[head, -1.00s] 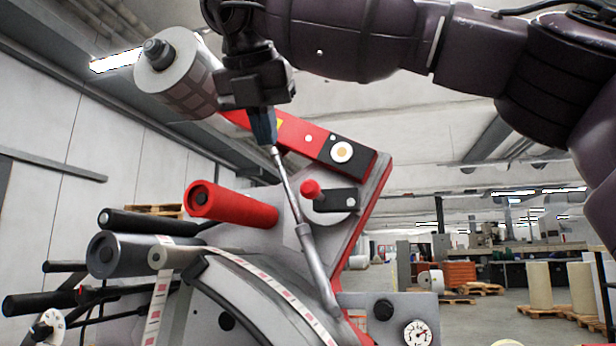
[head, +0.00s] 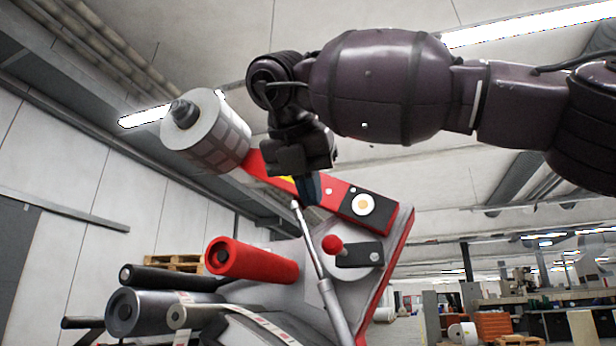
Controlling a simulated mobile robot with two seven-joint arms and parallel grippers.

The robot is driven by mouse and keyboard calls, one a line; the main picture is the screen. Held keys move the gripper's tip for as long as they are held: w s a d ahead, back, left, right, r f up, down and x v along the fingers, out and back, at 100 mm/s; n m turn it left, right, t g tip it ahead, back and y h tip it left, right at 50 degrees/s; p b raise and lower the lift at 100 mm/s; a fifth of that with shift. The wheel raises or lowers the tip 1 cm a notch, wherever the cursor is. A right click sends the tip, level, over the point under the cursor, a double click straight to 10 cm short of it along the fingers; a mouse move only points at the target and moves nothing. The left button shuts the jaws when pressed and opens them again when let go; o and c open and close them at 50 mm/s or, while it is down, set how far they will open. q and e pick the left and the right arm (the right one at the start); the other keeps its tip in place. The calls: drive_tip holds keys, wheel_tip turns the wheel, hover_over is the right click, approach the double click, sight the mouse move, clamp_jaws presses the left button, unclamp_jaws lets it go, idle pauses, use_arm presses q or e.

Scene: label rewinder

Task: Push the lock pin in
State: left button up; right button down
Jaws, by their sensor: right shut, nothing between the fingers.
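My right gripper (head: 308,192) points down, its blue-grey fingers shut and empty. It shows in front of the red swing arm (head: 335,198), just right of the upper end of a silver gas strut (head: 310,240); whether it touches either is unclear. A red ball knob (head: 332,244) sits beside a black block (head: 360,254) on the machine's light grey plate, below and right of the fingers. A white-and-orange round button (head: 362,204) is on the swing arm's black end. Which part is the lock pin, and how deep it sits, I cannot tell. My left gripper is not in view.
A label roll (head: 206,130) is on the far end of the swing arm. A red roller (head: 251,259), a black roller (head: 172,279) and a grey roller (head: 150,312) stick out on the left. Open air lies right of the machine; pallets and benches stand far behind.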

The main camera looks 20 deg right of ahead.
sight(331, 244)
drive_tip(key=w+d+f, duration=0.1)
drive_tip(key=w, duration=0.1)
drive_tip(key=w+d+f+p, duration=0.1)
drive_tip(key=w+d, duration=0.1)
drive_tip(key=w+d+f, duration=0.1)
drive_tip(key=w, duration=0.1)
drive_tip(key=shift+w+d+f+p, duration=0.35)
drive_tip(key=shift+w+f, duration=0.05)
drive_tip(key=shift+w+d, duration=0.5)
drive_tip(key=shift+w, duration=0.3)
drive_tip(key=shift+w+d, duration=0.5)
drive_tip(key=shift+w, duration=0.3)
drive_tip(key=shift+s, duration=0.1)
drive_tip(key=shift+f, duration=0.1)
